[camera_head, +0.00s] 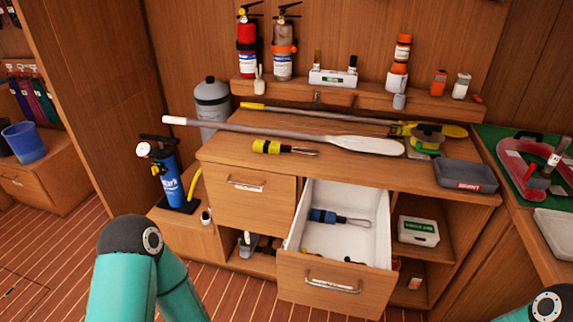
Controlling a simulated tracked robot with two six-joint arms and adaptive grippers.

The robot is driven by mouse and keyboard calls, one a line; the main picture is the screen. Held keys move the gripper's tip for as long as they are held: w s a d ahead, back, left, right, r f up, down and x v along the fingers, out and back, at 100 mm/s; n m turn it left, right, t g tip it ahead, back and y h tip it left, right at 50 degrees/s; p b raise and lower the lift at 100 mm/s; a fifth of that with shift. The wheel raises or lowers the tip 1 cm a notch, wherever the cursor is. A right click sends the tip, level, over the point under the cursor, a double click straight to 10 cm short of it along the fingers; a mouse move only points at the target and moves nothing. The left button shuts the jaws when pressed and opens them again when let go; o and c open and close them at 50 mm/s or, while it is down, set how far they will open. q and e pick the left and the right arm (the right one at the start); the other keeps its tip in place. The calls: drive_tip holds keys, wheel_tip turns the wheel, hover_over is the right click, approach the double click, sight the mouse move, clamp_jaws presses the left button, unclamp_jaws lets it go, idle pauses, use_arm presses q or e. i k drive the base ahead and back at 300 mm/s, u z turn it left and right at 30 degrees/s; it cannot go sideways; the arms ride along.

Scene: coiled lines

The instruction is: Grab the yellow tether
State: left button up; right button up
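A short yellow item with dark bands, likely the yellow tether (268,147), lies on the wooden cabinet top (225,150). A metal piece that looks like a clip extends from its right end. A similar blue item (325,216) with a metal loop lies in the open white-lined drawer (350,242) below. My teal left arm shows at the bottom left, well in front of the cabinet. A bit of my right arm shows in the bottom right corner. Neither gripper is in view.
A paddle (362,145) lies behind the yellow item, with a yellow-ended pole (254,105) farther back. A grey tray (466,176) stands at the right of the top. A blue pump-like bottle (168,174) stands left. The open drawer juts forward.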

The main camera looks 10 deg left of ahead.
sight(259, 146)
drive_tip(key=z, duration=0.05)
drive_tip(key=k, duration=1.05)
drive_tip(key=u, duration=1)
drive_tip(key=i, duration=2.85)
drive_tip(key=z, duration=0.4)
drive_tip(key=k, duration=0.7)
drive_tip(key=z, duration=0.25)
